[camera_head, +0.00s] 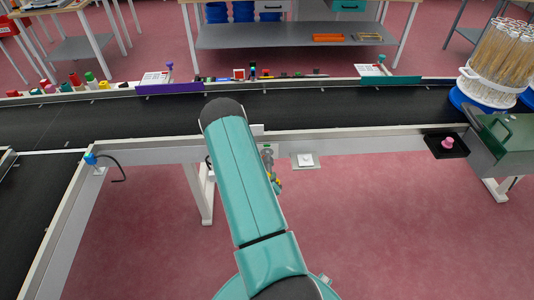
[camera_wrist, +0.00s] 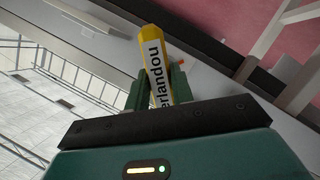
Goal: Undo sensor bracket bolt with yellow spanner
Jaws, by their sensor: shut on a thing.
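In the wrist view, my gripper (camera_wrist: 158,86) has its two green fingers shut on a yellow spanner (camera_wrist: 152,45). Its yellow body carries dark lettering and points up and away from the fingers. The spanner's working end cannot be made out. In the head view, my teal arm covers the middle, and my gripper is mostly hidden behind it; small grey and yellow parts show at the arm's right edge. A blue-topped fitting with a black cable (camera_head: 90,160) sits on the left rail; I cannot tell whether it is the sensor bracket. No bolt can be made out.
A black conveyor (camera_head: 330,108) crosses ahead, with a metal front rail (camera_head: 370,142). A black tray with a pink knob (camera_head: 447,145) and a green machine (camera_head: 503,140) stand right. Pink floor is open below the rail.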

